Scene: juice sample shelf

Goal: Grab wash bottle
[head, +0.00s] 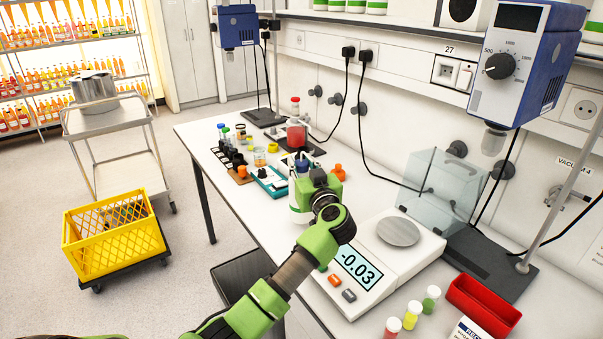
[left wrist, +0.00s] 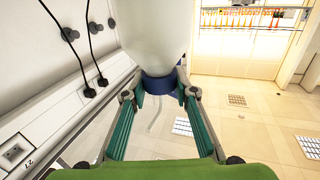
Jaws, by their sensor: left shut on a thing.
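The wash bottle (head: 298,212) is white with a blue cap and stands out from behind my left gripper (head: 312,180) on the bench in the head view. In the left wrist view the white bottle body (left wrist: 158,35) fills the top middle. Its blue collar (left wrist: 160,84) is between the two fingers of my left gripper, which is shut on it. A thin clear spout tube hangs off beside the collar. Much of the bottle is hidden by the gripper in the head view, and I cannot tell whether its base touches the bench. My right gripper is not in view.
A balance (head: 362,288) reading -0.03 stands close to the right of my left arm. Small vials (head: 411,315) and a red tray (head: 483,306) are at the front right. A teal tray (head: 270,184), small bottles and a red flask (head: 296,134) stand behind the bottle.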

